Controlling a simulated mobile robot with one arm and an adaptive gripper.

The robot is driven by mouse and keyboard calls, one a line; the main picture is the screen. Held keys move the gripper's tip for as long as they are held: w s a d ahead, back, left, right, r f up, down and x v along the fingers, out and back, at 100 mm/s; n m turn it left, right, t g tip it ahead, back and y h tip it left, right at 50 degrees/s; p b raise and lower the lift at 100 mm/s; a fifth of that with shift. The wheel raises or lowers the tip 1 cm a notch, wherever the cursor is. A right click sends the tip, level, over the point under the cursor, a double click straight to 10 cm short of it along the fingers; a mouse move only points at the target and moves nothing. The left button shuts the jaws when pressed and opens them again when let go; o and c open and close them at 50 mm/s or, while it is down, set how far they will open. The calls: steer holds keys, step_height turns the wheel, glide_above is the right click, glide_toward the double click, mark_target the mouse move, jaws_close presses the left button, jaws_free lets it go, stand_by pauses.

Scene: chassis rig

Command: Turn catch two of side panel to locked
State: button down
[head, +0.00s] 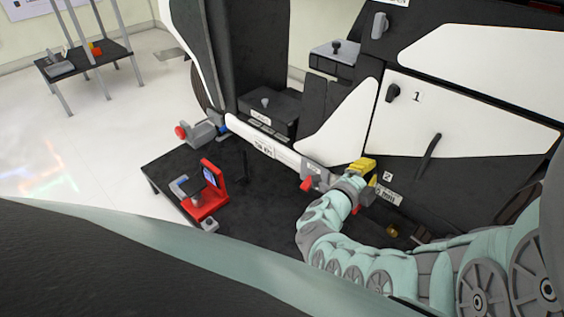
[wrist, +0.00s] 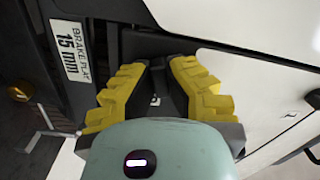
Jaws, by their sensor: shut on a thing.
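The side panel (head: 470,112) is black and white and fills the right of the head view. Catch one (head: 393,92), a dark knob, sits beside the label 1. My gripper (head: 364,172), with yellow fingers, is at the panel's lower left corner, beside the label 2 (head: 387,177). In the wrist view my gripper (wrist: 167,78) has its fingers on either side of a dark piece, catch two (wrist: 170,98), and is shut on it. The fingers hide most of catch two, so I cannot tell which way it is turned.
A black handle (head: 430,152) stands out from the panel right of my gripper. A red lever (head: 307,183) is just left of it. A red device (head: 208,192) stands on the dark platform at left.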

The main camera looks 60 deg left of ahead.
steer(key=n, duration=0.2)
steer(key=shift+w+d+f+n+p, duration=0.1)
steer(key=shift+f+n+p, duration=0.1)
steer(key=shift+n+p, duration=0.15)
steer(key=n, duration=0.4)
steer(key=shift+n, duration=0.25)
steer(key=n, duration=0.2)
steer(key=shift+f+n, duration=0.15)
steer(key=shift+n, duration=0.15)
steer(key=shift+n+b, duration=0.3)
steer(key=shift+n, duration=1.8)
steer(key=c, duration=1.4)
jaws_free()
steer(key=o, duration=0.4)
steer(key=shift+w+r, duration=0.25)
steer(key=shift+r, duration=0.05)
steer(key=shift+s, duration=0.15)
